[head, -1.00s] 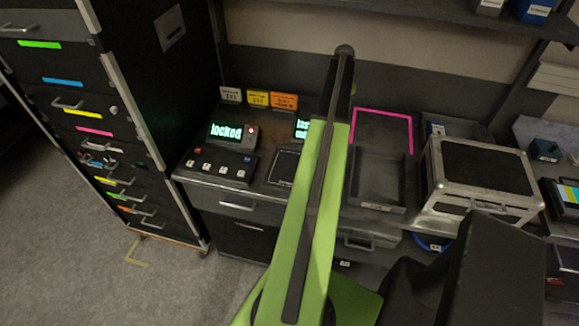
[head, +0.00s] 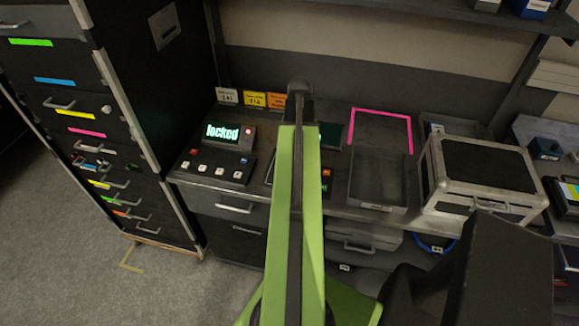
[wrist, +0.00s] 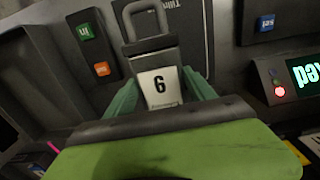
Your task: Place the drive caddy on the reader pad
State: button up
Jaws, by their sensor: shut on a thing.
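In the wrist view my gripper (wrist: 162,92) is shut on the drive caddy (wrist: 153,55), a dark block with a grey loop handle and a white label reading 6. Its green fingers lie on both sides of the caddy. Behind the caddy is a dark flat plate with pale lettering, which looks like the reader pad (wrist: 191,30). The caddy overlaps the plate in this view; I cannot tell whether they touch. In the head view my arm hides the gripper, the caddy and most of the plate.
A console with a lit "locked" display (head: 229,134) stands on the bench to the left. A pink-outlined area (head: 381,128), an open tray (head: 377,180) and a silver-edged case (head: 482,178) are to the right.

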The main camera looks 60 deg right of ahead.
jog(key=w+a+f, duration=0.1)
jog(key=w+a+f+b, duration=0.1)
jog(key=shift+w, duration=0.3)
notch_tip(320, 180, down, 4)
jog(key=b, duration=0.4)
jog(key=shift+f, duration=0.2)
jog(key=shift+r, duration=0.25)
jog(key=shift+f, duration=0.2)
jog(key=o, duration=1.8)
jog(key=shift+r, duration=0.1)
notch_tip(320, 180, up, 12)
jog(key=p, duration=1.2)
jog(key=shift+r, duration=0.2)
jog(key=shift+f, duration=0.1)
